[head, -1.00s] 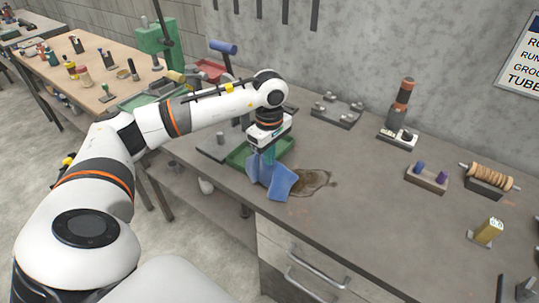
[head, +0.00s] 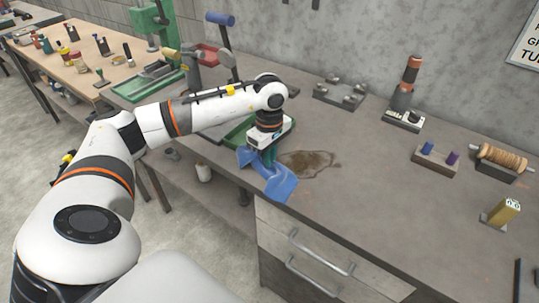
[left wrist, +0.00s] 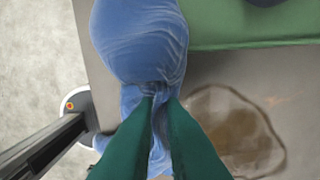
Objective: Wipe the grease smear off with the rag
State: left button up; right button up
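The blue rag (head: 280,182) hangs bunched from my left gripper (head: 264,158) near the bench's front edge. In the left wrist view the green fingers (left wrist: 160,105) are closed on the rag (left wrist: 140,45), and part of it reaches past the bench edge. The brown grease smear (head: 310,163) lies on the grey bench top just right of and behind the rag. It also shows in the left wrist view (left wrist: 235,130), apart from the fingers. Whether the rag touches the bench is not clear. My right gripper is not in view.
A green tray (left wrist: 245,42) lies just behind my left gripper. A grey block with fittings (head: 340,92), an orange-and-grey tool (head: 405,95), a peg block (head: 435,160), a spool (head: 500,157) and a yellow block (head: 502,212) stand farther right. Bench between smear and these is clear.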

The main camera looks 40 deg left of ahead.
pick_arm(q)
jog(key=o, duration=1.3)
jog(key=shift+f, duration=0.15)
jog(key=shift+f+b, duration=1)
jog(key=shift+f, duration=0.05)
grip_shut()
